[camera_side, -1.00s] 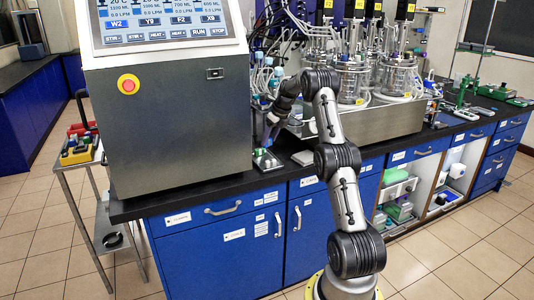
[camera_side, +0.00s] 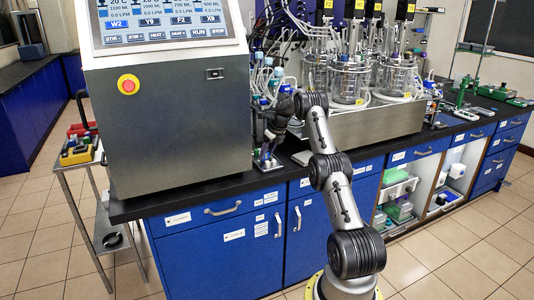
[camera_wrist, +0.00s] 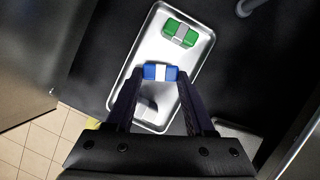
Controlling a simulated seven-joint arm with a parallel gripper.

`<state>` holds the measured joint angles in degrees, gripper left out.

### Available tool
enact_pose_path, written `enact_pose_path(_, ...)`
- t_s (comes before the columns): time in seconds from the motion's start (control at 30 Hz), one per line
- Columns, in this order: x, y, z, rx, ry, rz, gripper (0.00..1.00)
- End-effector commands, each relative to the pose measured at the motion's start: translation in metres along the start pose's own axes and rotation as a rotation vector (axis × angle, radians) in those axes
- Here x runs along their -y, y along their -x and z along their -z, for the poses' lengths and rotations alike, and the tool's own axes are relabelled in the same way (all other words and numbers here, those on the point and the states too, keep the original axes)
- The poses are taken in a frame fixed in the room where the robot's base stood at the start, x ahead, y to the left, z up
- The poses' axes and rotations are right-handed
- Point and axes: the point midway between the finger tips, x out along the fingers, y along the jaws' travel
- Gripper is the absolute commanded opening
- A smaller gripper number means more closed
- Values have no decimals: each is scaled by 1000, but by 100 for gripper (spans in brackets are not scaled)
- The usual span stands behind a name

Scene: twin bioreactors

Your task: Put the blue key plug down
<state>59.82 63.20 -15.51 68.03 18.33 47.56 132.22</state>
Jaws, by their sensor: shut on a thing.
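In the wrist view the blue key plug (camera_wrist: 160,72), with a pale band across its middle, sits between the fingertips of my gripper (camera_wrist: 160,75). My gripper is shut on it. The plug is over the small metal tray (camera_wrist: 142,58), near its middle, below the green plug (camera_wrist: 180,33) that lies at the tray's upper end. I cannot tell whether the blue plug touches the tray floor. In the side view my gripper (camera_side: 266,154) points down at the tray, beside the grey control cabinet; the blue plug is too small to make out there.
The control cabinet (camera_side: 180,130) stands close on the left of the tray. A flat pale object (camera_side: 301,157) lies to the right on the black bench. The bioreactor vessels (camera_side: 347,82) and their steel base (camera_side: 375,125) stand further right. The bench's front edge is near.

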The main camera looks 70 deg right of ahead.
Motion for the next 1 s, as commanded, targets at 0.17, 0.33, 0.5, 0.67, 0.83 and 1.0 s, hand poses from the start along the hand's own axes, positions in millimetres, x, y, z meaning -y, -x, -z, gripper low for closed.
enact_pose_path(0.17, 0, -4, 2, 0, -1, -1, 0)
enact_pose_path(0.33, 0, -6, 2, 1, -1, 0, 64)
enact_pose_path(0.5, 0, -6, 2, 0, -1, 0, 84)
enact_pose_path(0.67, 0, -6, 2, 0, 0, 0, 84)
enact_pose_path(0.83, 0, 0, 0, 0, 1, 0, 84)
enact_pose_path(1.0, 0, 27, -1, 3, 1, 3, 84)
